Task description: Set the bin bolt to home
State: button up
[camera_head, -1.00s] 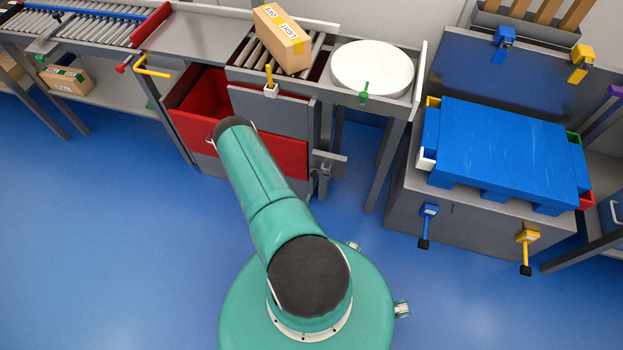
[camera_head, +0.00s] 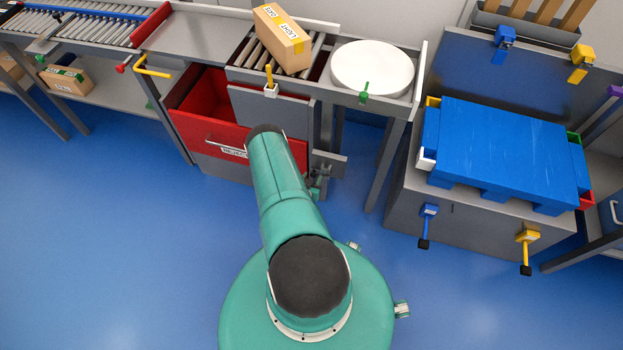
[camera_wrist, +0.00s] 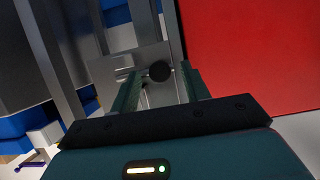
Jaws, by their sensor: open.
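The bin bolt, a grey plate and bar with a dark round knob (camera_wrist: 160,71), is at the right side of the red bin (camera_head: 200,95). Its grey plate (camera_head: 330,158) shows in the head view, partly hidden by my arm. In the wrist view my gripper (camera_wrist: 160,78) is open, with its two green fingers on either side of the knob. I cannot tell whether the fingers touch it. The red bin stands tilted out below the counter, with a handle and a label on its front.
Above the bin, a cardboard box (camera_head: 283,42) lies on rollers beside a white round plate (camera_head: 372,68). A yellow lever (camera_head: 269,78) and a green lever (camera_head: 364,89) stand at the counter edge. A blue pallet (camera_head: 505,150) is at right. The blue floor at left is clear.

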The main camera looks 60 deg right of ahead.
jog(key=shift+d, duration=0.15)
grip_shut()
jog(key=shift+w+a, duration=0.25)
jog(key=shift+w, duration=1.15)
jog(key=shift+w+a, duration=0.2)
jog(key=shift+w, duration=1.2)
jog(key=shift+c, duration=0.5)
grip_release()
jog(key=shift+o, duration=0.5)
jog(key=shift+a, duration=0.1)
jog(key=v, duration=1.3)
jog(key=shift+a+r, duration=0.2)
jog(key=shift+a, duration=0.05)
